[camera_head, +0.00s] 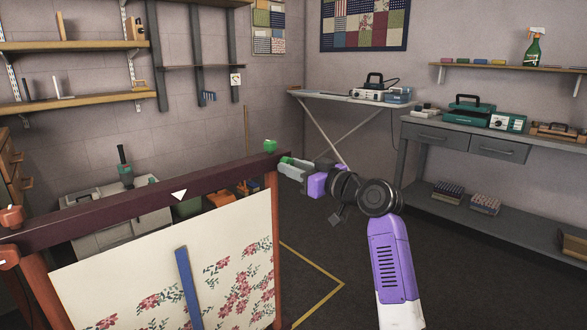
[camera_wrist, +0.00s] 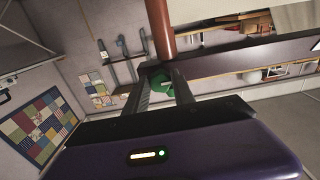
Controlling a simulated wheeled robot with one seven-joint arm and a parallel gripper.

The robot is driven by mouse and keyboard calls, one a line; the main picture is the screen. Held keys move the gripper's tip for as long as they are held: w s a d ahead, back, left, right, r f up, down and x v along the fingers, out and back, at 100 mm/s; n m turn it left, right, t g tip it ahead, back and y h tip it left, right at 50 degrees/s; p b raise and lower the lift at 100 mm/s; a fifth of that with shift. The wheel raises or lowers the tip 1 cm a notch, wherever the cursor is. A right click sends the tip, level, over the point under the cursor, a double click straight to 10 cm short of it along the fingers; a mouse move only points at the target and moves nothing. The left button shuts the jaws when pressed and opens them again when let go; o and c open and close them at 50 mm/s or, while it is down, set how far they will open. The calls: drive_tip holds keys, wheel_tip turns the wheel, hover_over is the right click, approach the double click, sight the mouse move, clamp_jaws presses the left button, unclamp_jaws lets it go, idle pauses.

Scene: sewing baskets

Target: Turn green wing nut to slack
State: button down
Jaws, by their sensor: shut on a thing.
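A green wing nut (camera_wrist: 162,82) sits between the two fingers of my gripper (camera_wrist: 165,88) in the wrist view, beside a red-brown post. My gripper is shut on it, and the fingers partly hide it. In the head view my gripper (camera_head: 291,168) reaches in from the right at the right end of the wooden frame (camera_head: 165,194). A green knob (camera_head: 270,146) stands on top of that frame end, just left of my gripper. The nut in my fingers is not clearly visible in the head view.
A grey bench (camera_head: 430,133) stands at the right and an ironing board (camera_head: 335,100) behind. Dark floor lies between.

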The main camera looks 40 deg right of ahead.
drive_tip(key=c, duration=1.1)
unclamp_jaws()
drive_tip(key=shift+o, duration=0.2)
drive_tip(key=s+p, duration=0.1)
drive_tip(key=s, duration=0.7)
drive_tip(key=shift+d+p, duration=0.15)
drive_tip(key=shift+p, duration=0.25)
drive_tip(key=shift+w, duration=0.1)
